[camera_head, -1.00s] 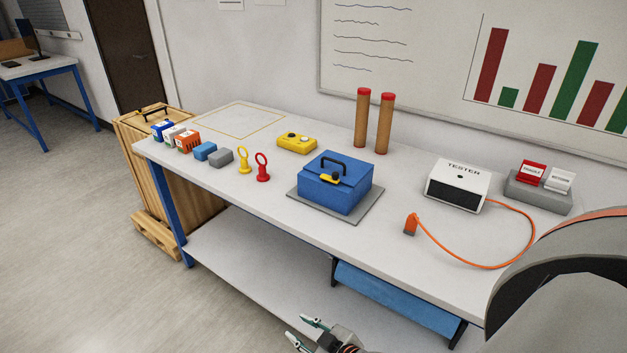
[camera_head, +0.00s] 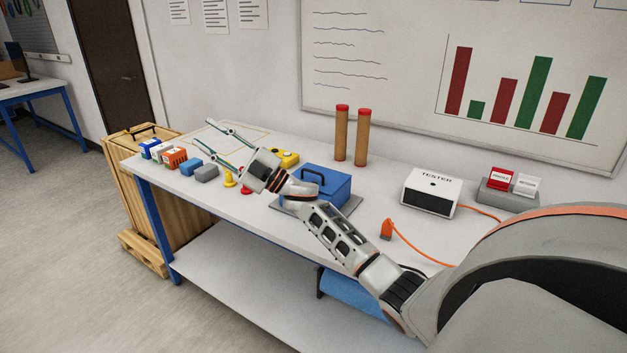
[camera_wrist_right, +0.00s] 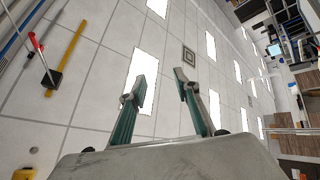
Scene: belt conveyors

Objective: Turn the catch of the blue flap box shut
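The blue flap box (camera_head: 336,188) stands on a grey mat (camera_head: 352,207) on the workbench, with its black handle on top. Its front and yellow catch are hidden behind my right arm in the head view. My right gripper (camera_head: 208,142) is above the bench, to the left of the box, with its fingers spread and pointing left. In the right wrist view the gripper (camera_wrist_right: 163,85) shows two fingers apart with nothing between them. The box does not show clearly in that view. My left gripper is not in view.

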